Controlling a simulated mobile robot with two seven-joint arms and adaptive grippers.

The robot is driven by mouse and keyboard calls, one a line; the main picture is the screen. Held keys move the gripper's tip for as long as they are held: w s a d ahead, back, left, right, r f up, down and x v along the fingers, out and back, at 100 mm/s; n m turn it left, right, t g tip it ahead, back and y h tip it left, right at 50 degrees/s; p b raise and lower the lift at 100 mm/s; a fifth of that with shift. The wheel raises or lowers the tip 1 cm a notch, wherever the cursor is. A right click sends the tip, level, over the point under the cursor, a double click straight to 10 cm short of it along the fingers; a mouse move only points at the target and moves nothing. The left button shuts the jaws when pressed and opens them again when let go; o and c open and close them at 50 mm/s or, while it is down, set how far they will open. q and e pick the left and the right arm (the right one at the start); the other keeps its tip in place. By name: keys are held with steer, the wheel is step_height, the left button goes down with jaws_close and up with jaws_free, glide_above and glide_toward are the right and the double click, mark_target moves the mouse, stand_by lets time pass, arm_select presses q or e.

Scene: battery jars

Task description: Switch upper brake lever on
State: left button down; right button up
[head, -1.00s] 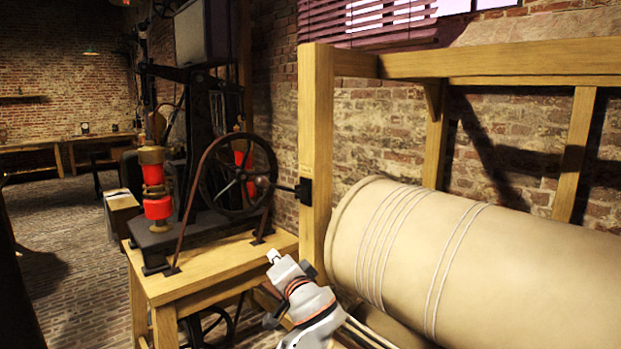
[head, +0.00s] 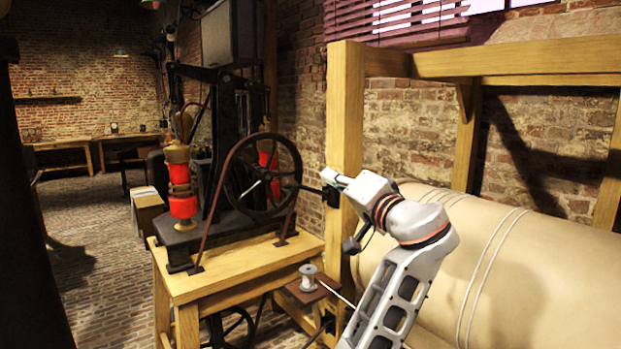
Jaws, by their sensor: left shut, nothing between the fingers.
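A black bracket (head: 332,197) sits on the upright wooden post, with a dark rod (head: 311,189) reaching left from it toward the wheel; it looks like the upper brake lever. Another dark fitting (head: 327,322), lower down near the post, may be a second lever. My left gripper (head: 333,177), light grey, is shut and empty. Its tip appears just above the bracket and partly overlaps it in the head view; I cannot tell if they touch. My right gripper is not in view.
A black machine with a spoked flywheel (head: 262,178) stands on a wooden table (head: 190,285) at left. A large cream roll (head: 540,270) lies at right under a wooden frame (head: 346,120). A small spool (head: 308,278) stands below the bracket.

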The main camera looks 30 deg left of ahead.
arm_select(q)
steer(key=r+p, duration=0.1)
steer(key=p, duration=0.2)
glide_above(308, 188)
steer(key=v, duration=0.2)
steer(key=a, duration=0.1)
steer(key=s+f, duration=0.2)
steer(key=shift+s+a+f+p, duration=0.15)
steer(key=shift+s+a+p, duration=0.1)
steer(key=shift+s+p, duration=0.05)
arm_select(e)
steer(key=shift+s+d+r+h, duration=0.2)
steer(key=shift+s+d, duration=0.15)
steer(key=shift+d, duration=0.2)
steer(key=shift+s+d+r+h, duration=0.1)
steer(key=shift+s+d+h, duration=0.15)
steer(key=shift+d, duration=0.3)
arm_select(q)
steer(key=shift+f, duration=0.1)
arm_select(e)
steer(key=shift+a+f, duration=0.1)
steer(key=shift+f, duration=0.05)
